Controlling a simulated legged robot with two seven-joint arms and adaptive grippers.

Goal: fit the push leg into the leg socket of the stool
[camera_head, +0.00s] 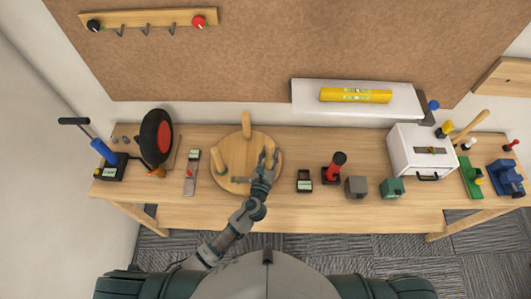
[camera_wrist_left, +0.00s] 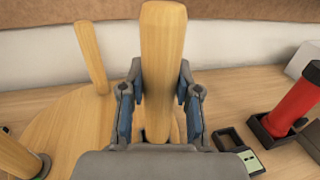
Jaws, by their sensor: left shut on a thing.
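The stool's round wooden seat (camera_head: 236,186) lies on the workbench with legs standing up from it. One leg (camera_head: 246,124) stands at its back and another (camera_head: 222,154) at its left; both also show in the wrist view, the back leg (camera_wrist_left: 92,57) and the left leg (camera_wrist_left: 14,156). My left gripper (camera_head: 268,164) is over the right part of the seat. In the left wrist view my gripper (camera_wrist_left: 160,92) is shut on the push leg (camera_wrist_left: 163,45), which stands roughly upright between the fingers. Its lower end and the leg socket are hidden, so I cannot tell how they meet. My right gripper is out of view.
A sliding-lever device (camera_head: 191,172) and a black-and-red wheel (camera_head: 157,137) stand left of the stool. The bench's front strip is clear.

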